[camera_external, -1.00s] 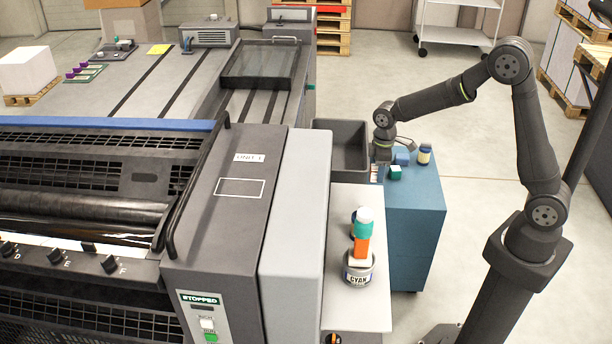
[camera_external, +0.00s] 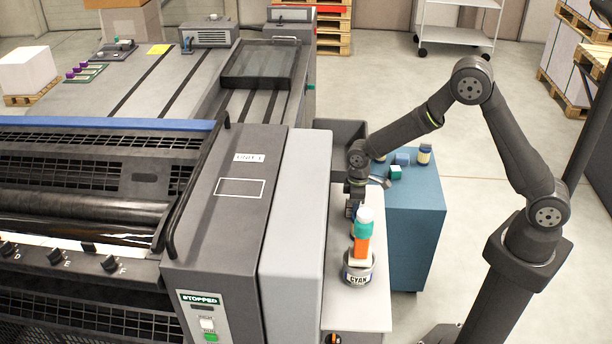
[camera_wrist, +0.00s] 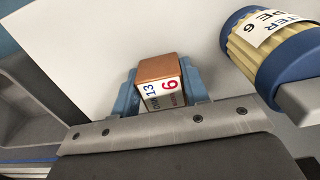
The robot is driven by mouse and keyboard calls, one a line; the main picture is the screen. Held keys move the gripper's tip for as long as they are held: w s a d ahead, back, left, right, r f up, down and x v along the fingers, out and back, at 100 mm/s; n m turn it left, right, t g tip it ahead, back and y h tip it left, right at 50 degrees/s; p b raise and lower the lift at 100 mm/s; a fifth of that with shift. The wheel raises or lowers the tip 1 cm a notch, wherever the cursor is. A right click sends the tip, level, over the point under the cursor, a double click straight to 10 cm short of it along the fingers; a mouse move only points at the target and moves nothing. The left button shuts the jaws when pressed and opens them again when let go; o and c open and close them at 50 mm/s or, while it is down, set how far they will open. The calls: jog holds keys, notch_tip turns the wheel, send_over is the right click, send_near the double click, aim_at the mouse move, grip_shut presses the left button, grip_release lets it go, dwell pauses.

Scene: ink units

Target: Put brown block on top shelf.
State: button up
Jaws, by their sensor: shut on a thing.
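The brown block (camera_wrist: 157,69) has a brown top and a pale side with a red 6 and a blue 13. In the wrist view it sits between the two blue fingers of my gripper (camera_wrist: 159,88), which is shut on it. In the external view my gripper (camera_external: 354,208) is over the far part of the white side table, just behind a stack on a cyan can; the block cannot be made out there. A white wheeled shelf unit (camera_external: 456,42) stands at the back; its upper part is cut off by the frame.
The cyan can (camera_external: 358,268) carries orange, teal and white pieces close to my gripper. A cream jar with blue ends (camera_wrist: 270,45) is right of the block. A blue cabinet (camera_external: 410,230) holds a teal block (camera_external: 395,172) and a bottle (camera_external: 424,154). A grey bin (camera_external: 345,130) is behind.

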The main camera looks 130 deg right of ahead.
jog(key=shift+f, duration=0.1)
jog(key=o, duration=1)
jog(key=shift+c, duration=0.2)
notch_tip(320, 180, up, 12)
notch_tip(320, 180, down, 12)
jog(key=shift+f, duration=0.15)
jog(key=shift+r, duration=1.9)
